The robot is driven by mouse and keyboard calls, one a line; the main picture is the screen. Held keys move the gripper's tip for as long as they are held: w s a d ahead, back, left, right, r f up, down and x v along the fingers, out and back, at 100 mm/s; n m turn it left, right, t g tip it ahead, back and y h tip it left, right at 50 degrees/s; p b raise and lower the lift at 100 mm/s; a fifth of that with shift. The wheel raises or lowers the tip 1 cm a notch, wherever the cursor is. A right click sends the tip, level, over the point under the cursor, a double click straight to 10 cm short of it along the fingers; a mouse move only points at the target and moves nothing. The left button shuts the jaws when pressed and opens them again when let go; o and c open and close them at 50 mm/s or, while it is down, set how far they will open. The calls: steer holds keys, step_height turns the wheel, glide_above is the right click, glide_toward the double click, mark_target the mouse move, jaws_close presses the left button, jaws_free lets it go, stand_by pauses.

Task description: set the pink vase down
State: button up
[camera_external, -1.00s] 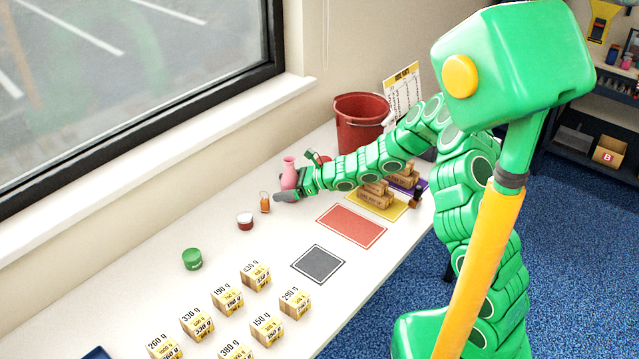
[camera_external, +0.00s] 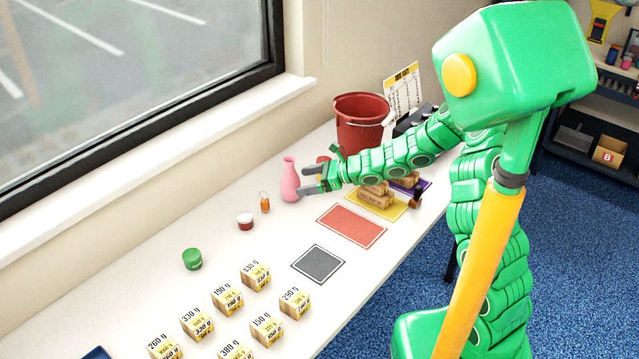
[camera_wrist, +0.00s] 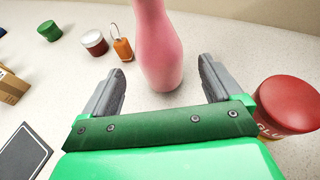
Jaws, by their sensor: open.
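The pink vase (camera_external: 290,181) stands upright on the white table near the window wall. In the wrist view the vase (camera_wrist: 158,55) rises just beyond my gripper (camera_wrist: 163,85), its base on the table and its top cut off by the frame. The two grey fingers are spread wide, with empty space between them and the vase ahead of their tips. In the external view my gripper (camera_external: 307,180) is open just right of the vase, with a small gap seeming to lie between them.
A red-lidded jar (camera_wrist: 288,103) stands close by my right finger. An orange tag (camera_external: 265,203), a red jar with a pale lid (camera_external: 245,221) and a green tin (camera_external: 192,259) stand left of the vase. A red bucket (camera_external: 360,125) is behind. Red (camera_external: 352,226) and grey (camera_external: 318,264) mats are clear.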

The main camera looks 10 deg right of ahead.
steer(key=shift+v, duration=2.15)
